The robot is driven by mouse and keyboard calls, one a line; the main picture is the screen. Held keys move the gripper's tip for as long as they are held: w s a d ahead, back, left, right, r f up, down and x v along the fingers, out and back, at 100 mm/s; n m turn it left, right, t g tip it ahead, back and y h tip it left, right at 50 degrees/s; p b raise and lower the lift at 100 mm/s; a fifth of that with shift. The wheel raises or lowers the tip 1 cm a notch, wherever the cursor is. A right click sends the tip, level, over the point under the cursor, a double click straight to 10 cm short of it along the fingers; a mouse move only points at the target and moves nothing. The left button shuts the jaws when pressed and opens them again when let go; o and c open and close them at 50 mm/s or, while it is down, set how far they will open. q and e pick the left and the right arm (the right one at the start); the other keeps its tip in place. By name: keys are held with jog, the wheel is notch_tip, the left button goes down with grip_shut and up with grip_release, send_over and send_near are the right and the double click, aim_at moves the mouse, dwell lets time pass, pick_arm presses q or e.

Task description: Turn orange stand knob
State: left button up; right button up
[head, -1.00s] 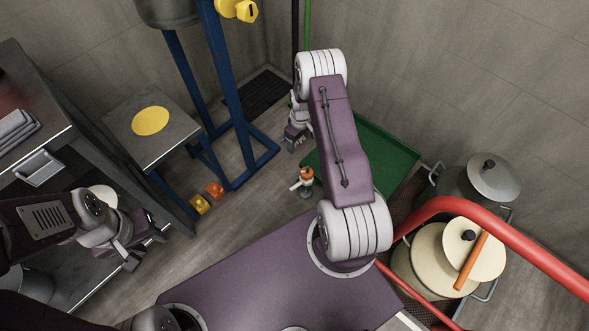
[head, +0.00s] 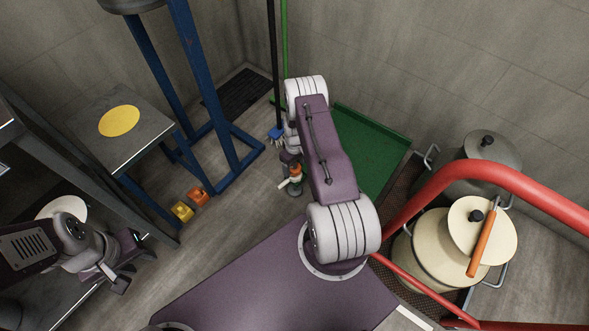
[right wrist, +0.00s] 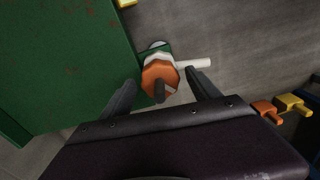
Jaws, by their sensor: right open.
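The orange stand knob (head: 296,170) sits on a small stand with a white side spout, on the floor beside a green tray. In the right wrist view the faceted orange knob (right wrist: 160,74) lies between and just beyond my two dark fingertips. My right gripper (right wrist: 163,90) is open around the line to the knob; I cannot tell whether either finger touches it. In the head view my right gripper (head: 290,157) is just above the knob and partly hides it. My left gripper (head: 130,268) is open and empty at the lower left, by the steel shelving.
Yellow and orange blocks (head: 182,211) lie on the floor to the left, by a blue frame (head: 225,110). A red rail (head: 480,178) and lidded pots (head: 440,250) stand on the right.

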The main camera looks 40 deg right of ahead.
jog(key=shift+c, duration=0.3)
jog(key=c, duration=1.3)
jog(key=shift+m, duration=0.4)
jog(key=shift+m+p, duration=0.5)
jog(key=shift+m, duration=0.5)
jog(key=m, duration=0.3)
jog(key=shift+m+p, duration=0.3)
jog(key=shift+p, duration=0.05)
jog(key=m, duration=0.3)
jog(key=shift+m, duration=0.3)
jog(key=shift+m+p, duration=0.35)
jog(key=shift+m, duration=1.45)
